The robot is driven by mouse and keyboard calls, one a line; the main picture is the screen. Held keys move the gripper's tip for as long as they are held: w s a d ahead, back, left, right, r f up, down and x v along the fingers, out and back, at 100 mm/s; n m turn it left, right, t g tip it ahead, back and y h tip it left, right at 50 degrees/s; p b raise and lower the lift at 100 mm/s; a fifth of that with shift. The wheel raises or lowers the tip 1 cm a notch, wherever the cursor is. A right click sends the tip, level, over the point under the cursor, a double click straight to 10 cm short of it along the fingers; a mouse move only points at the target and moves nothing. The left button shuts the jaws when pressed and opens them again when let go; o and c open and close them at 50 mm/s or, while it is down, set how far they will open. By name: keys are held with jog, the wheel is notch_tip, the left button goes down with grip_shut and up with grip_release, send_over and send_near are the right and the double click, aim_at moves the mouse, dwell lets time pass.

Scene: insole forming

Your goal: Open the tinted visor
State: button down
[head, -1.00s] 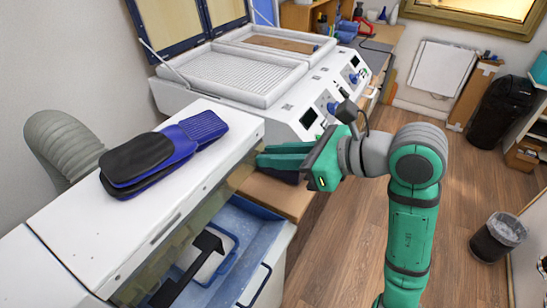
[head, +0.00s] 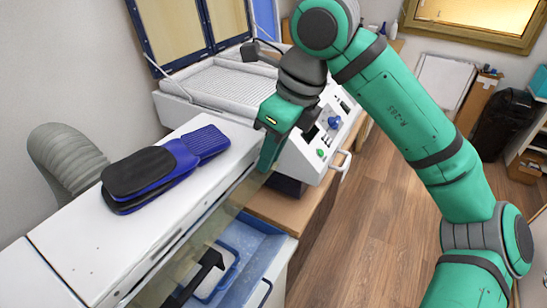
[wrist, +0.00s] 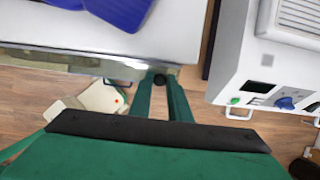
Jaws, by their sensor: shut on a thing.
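The tinted visor (head: 205,243) is a see-through olive strip along the front of the white machine, above the blue basin. Its edge also shows in the wrist view (wrist: 70,62). My gripper (head: 262,168) points down at the visor's far end, beside the machine's corner. How the knob joins the visor is hard to see.
Blue and black insoles (head: 150,175) lie on the white machine's top (head: 120,235). A white forming press (head: 310,155) with knobs stands close beyond my gripper. A blue basin (head: 265,245) with a black-handled item lies below the visor. Wooden floor (head: 350,235) is clear to the right.

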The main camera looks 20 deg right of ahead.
jog(key=shift+w+a+r+g+h, duration=0.2)
jog(key=shift+r+g+h, duration=0.05)
jog(key=shift+g+h, duration=0.3)
jog(key=shift+w+a+r+g+h, duration=0.15)
jog(key=shift+w+r+g+h, duration=0.05)
jog(key=shift+g+h, duration=0.35)
jog(key=shift+w+a+r+g+h, duration=0.15)
jog(key=shift+w+a+g+h, duration=0.1)
jog(key=shift+g+h, duration=0.35)
jog(key=c, duration=1.7)
grip_release()
jog(key=shift+a, duration=0.1)
jog(key=shift+o, duration=0.2)
notch_tip(320, 180, up, 7)
jog(key=shift+w+a+r, duration=0.2)
jog(key=shift+w+a, duration=0.1)
jog(key=shift+w, duration=0.05)
